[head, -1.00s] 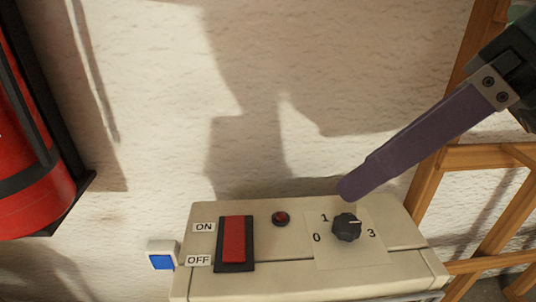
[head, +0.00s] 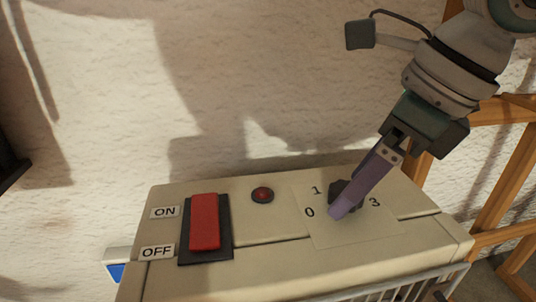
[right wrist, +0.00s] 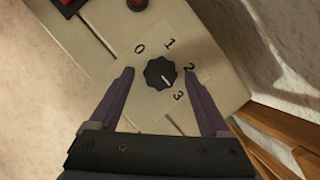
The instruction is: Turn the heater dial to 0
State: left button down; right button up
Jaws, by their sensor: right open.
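The heater dial (head: 336,189) is a dark, ridged knob on a pale panel of the heater top, partly hidden by my right gripper in the head view. In the right wrist view the dial (right wrist: 160,73) shows whole, with 0, 1, 2 and 3 printed around it. Its white mark points toward the 3 side, away from the 0. My right gripper (head: 340,210) is open over the panel. In the wrist view its two purple fingers (right wrist: 158,74) lie on either side of the dial, with gaps between. My left gripper is out of view.
The beige heater (head: 270,262) carries a red rocker switch (head: 205,222) with ON and OFF labels and a small red lamp (head: 262,195). A blue-and-white object (head: 116,267) sits at its left. A wooden frame (head: 515,150) stands to the right, and a rough pale wall behind.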

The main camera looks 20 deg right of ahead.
jog(key=shift+w+f, duration=0.1)
jog(key=shift+f, duration=0.05)
jog(key=shift+c, duration=0.3)
grip_shut()
dwell(0.3)
